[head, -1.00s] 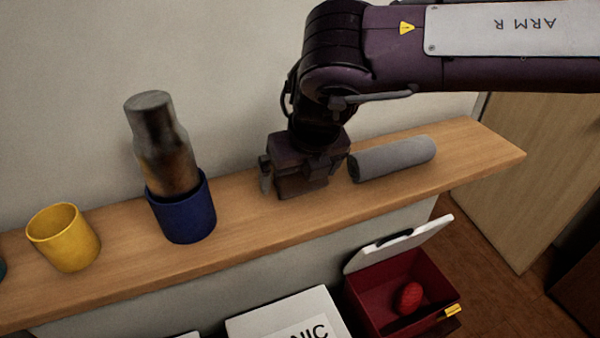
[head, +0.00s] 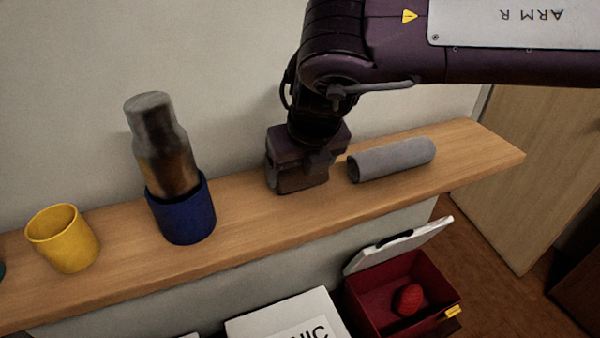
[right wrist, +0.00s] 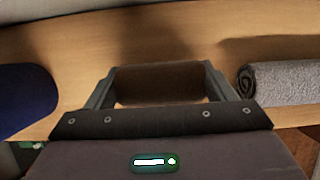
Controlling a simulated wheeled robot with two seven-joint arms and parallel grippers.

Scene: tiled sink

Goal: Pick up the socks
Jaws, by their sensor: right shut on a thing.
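My right gripper (head: 299,188) is low over the wooden shelf, between the blue cup and the grey roll. In the right wrist view its fingers (right wrist: 160,88) are shut on a dark brown, rounded bundle (right wrist: 158,84), which I take for the socks. The bundle fills the gap between the fingers, right at the shelf top. I cannot tell whether it still touches the shelf. In the head view the gripper hides it. My left gripper is not in view.
A grey roll (head: 392,160) lies close right of the gripper. A blue cup (head: 183,215) with a metal bottle (head: 163,150) in it and a yellow cup (head: 64,240) stand left. Below the shelf (head: 255,220) is an open red box (head: 375,295) holding a red thing.

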